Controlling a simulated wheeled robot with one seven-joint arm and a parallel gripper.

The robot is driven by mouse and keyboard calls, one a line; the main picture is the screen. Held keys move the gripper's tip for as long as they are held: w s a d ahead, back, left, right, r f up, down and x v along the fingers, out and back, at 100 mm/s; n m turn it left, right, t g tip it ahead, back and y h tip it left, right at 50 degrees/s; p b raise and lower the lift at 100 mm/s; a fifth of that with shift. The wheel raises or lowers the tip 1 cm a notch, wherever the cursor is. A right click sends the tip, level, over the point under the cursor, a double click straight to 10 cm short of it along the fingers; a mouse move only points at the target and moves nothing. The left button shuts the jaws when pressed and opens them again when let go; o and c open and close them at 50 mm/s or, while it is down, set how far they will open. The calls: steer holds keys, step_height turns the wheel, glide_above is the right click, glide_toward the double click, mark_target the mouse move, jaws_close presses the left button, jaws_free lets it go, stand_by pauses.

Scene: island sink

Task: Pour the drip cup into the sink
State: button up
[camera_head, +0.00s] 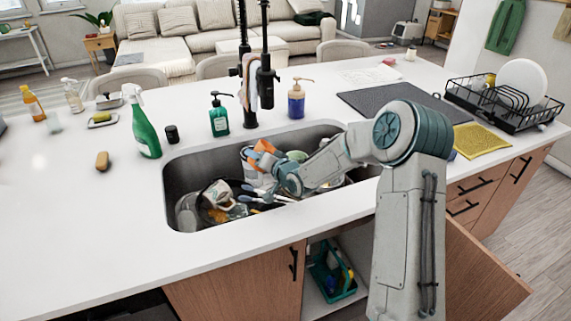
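The sink (185,165) is a dark metal basin set in the white island counter, crowded with dishes. A white cup with a dark marking (217,191) lies tilted in the left part of the sink, by a dark pan. I cannot tell whether it is the drip cup. My arm reaches into the sink from the right.
A black faucet (247,75) rises behind the sink. A green spray bottle (145,130), a teal soap bottle (219,117) and a blue soap bottle (296,101) stand around it. A dish rack (505,105) is at the right. The counter's front left is clear.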

steer(key=shift+d+f+m+y+p, duration=0.1)
steer(key=shift+f+m+y+p, duration=0.2)
steer(key=shift+m+p, duration=0.25)
steer(key=shift+d+f+m+y+p, duration=0.15)
steer(key=shift+m+y+p, duration=0.15)
steer(key=shift+m+p, duration=0.25)
stand_by(0.6)
steer(key=shift+w+d+f+m+t+y+p, duration=0.15)
steer(key=shift+f+m+y+p, duration=0.15)
steer(key=shift+m, duration=0.25)
steer(key=shift+s+a+f+m+t+y+p, duration=0.1)
steer(key=shift+f+m+t+y+p, duration=0.1)
steer(key=shift+m+p, duration=0.25)
stand_by(0.9)
steer(key=shift+w+d+r+m+p, duration=0.2)
steer(key=shift+d+r+m+p, duration=0.05)
steer(key=shift+d+m+p, duration=0.25)
steer(key=shift+d+r+m+y, duration=0.2)
steer(key=shift+d+m+y, duration=0.05)
steer(key=shift+m+y, duration=0.05)
steer(key=shift+w+d, duration=0.1)
stand_by(0.3)
